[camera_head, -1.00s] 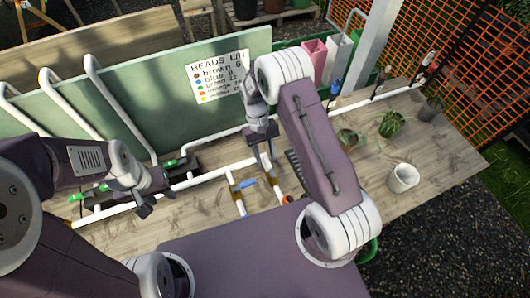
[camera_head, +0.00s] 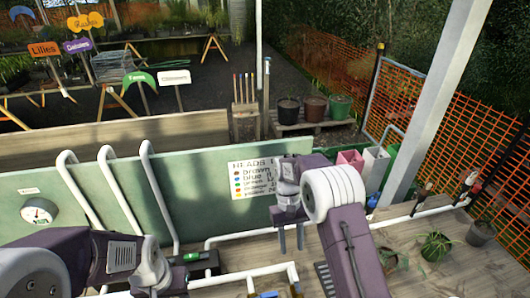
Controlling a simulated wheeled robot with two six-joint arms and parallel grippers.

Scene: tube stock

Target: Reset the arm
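My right gripper (camera_head: 291,238) points down over the wooden bench, in front of the white sign. Its two fingers are apart with nothing seen between them, so it is open and empty. My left gripper (camera_head: 160,289) is at the bottom edge, beside a dark block with a green-marked part (camera_head: 193,257). Its fingertips are cut off, so its opening cannot be told. White pipework (camera_head: 250,273) lies on the bench below the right gripper, with a blue part (camera_head: 267,294) at the bottom edge.
A green panel (camera_head: 205,190) with white bent pipes and a dial gauge (camera_head: 39,212) stands behind the bench. The sign (camera_head: 252,178) hangs on it. A grey post (camera_head: 437,100), pink bin (camera_head: 350,158) and potted plants (camera_head: 435,246) are at right. Bare bench (camera_head: 460,265) shows there.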

